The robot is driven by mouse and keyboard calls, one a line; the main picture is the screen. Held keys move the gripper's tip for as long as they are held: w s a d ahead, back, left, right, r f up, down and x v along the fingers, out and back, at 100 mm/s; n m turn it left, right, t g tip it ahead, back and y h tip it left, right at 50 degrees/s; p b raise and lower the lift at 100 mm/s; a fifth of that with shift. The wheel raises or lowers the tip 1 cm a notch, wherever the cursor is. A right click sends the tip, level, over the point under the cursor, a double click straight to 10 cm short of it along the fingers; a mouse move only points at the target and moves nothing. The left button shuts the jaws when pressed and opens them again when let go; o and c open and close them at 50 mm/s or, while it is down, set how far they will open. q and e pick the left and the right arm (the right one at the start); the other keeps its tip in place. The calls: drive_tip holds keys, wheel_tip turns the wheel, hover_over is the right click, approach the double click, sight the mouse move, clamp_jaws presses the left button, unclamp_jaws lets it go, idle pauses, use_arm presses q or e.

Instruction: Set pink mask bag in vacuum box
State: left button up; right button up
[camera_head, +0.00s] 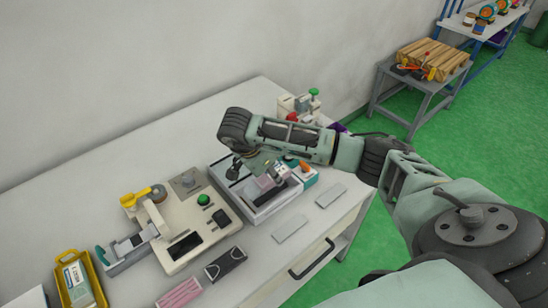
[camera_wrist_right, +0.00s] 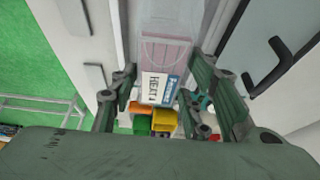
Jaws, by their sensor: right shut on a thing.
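My right gripper (camera_head: 266,172) reaches in from the right and is over the grey vacuum box (camera_head: 250,218), which has a dark inside. In the right wrist view my right gripper (camera_wrist_right: 163,78) is shut on the pink mask bag (camera_wrist_right: 163,50), a clear bag with pink content and a white and blue label. In the head view the bag (camera_head: 272,178) is small and partly hidden by the gripper. Whether it touches the box is hard to tell. My left gripper is not in view.
A beige machine (camera_head: 178,222) with a green button stands left of the box. A pink pack (camera_head: 180,293) and a black pack (camera_head: 226,264) lie at the table's front. A yellow tray (camera_head: 65,303) is at the lower left. Two flat grey plates (camera_head: 290,229) lie to the right.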

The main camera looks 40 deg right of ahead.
drive_tip(key=shift+s+a+f+b, duration=0.15)
drive_tip(key=shift+f+b, duration=0.55)
drive_tip(key=shift+f, duration=0.35)
drive_tip(key=shift+f+b, duration=1)
drive_tip(key=shift+f, duration=0.2)
drive_tip(key=shift+f+b, duration=0.2)
drive_tip(key=shift+b, duration=0.15)
drive_tip(key=o, duration=1.1)
drive_tip(key=shift+r, duration=0.15)
drive_tip(key=shift+r+p, duration=0.65)
drive_tip(key=shift+r, duration=0.25)
